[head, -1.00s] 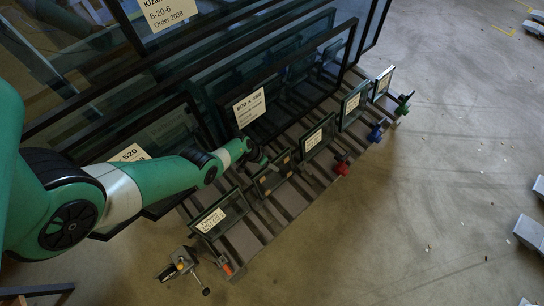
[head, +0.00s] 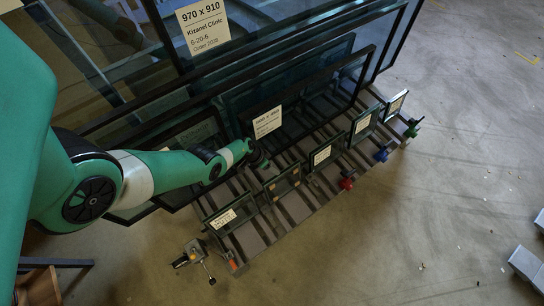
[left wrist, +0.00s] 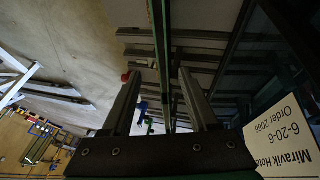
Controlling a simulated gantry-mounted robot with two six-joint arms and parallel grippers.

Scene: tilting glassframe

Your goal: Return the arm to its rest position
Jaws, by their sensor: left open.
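In the head view my green left arm comes in from the left, and its gripper (head: 260,159) hangs over the rack, just behind the row of small framed panes. The left wrist view shows its two fingers (left wrist: 160,80) apart. A thin upright pane edge (left wrist: 160,40) shows between or beyond the fingers; I cannot tell whether it touches them. My right gripper is in neither view.
Large dark-framed glass panes (head: 295,100) lean close behind the arm. More small labelled panes (head: 322,156) stand along the slatted rack (head: 290,208). Red (head: 347,183), blue (head: 381,155) and green (head: 412,128) clamps sit at its front edge. The floor (head: 450,220) to the right is mostly clear.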

